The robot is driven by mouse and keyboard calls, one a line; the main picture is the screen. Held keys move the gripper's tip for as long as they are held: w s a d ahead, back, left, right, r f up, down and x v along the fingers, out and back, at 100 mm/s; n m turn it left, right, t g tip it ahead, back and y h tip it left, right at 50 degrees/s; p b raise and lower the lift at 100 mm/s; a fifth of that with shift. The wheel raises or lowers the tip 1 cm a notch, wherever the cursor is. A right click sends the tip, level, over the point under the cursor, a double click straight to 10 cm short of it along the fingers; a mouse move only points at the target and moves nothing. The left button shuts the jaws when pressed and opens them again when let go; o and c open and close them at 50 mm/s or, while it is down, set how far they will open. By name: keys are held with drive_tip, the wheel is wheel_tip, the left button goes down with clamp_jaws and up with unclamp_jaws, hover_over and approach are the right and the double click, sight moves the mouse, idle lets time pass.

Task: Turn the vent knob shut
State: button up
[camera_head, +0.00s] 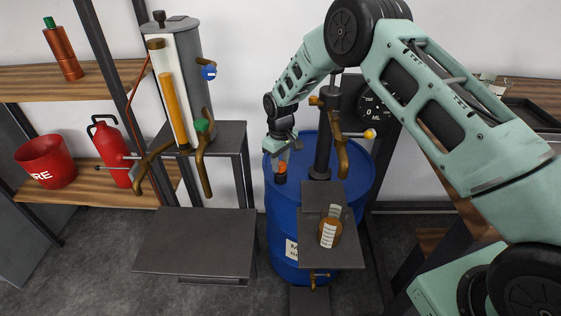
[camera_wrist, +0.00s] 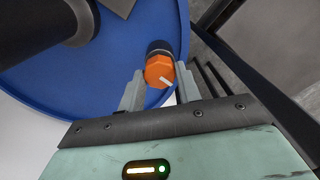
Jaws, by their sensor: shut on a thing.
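The vent knob (camera_wrist: 158,72) is an orange knob with a white pointer line, on a black fitting on top of the blue drum (camera_wrist: 50,100). In the head view the knob (camera_head: 282,168) shows as a small orange spot near the left of the drum's top (camera_head: 357,170). My gripper (camera_wrist: 155,88) is at the knob, with one finger on each side of it, shut on it. In the head view my gripper (camera_head: 282,158) comes down from above onto the knob, and its fingertips are small there.
A black pump (camera_head: 323,150) with a brown spout stands on the drum beside my gripper. A small brown bottle (camera_head: 329,233) stands on a grey shelf in front. A grey tank (camera_head: 183,45) with a sight tube is at left. An empty grey platform (camera_head: 195,240) is at front left.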

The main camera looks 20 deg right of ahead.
sight(280, 164)
drive_tip(key=shift+n, duration=0.3)
idle(0.4)
drive_tip(key=o, duration=1)
drive_tip(key=shift+c, duration=0.2)
drive_tip(key=shift+r, duration=0.1)
wheel_tip(280, 164, up, 17)
drive_tip(key=shift+r, duration=0.1)
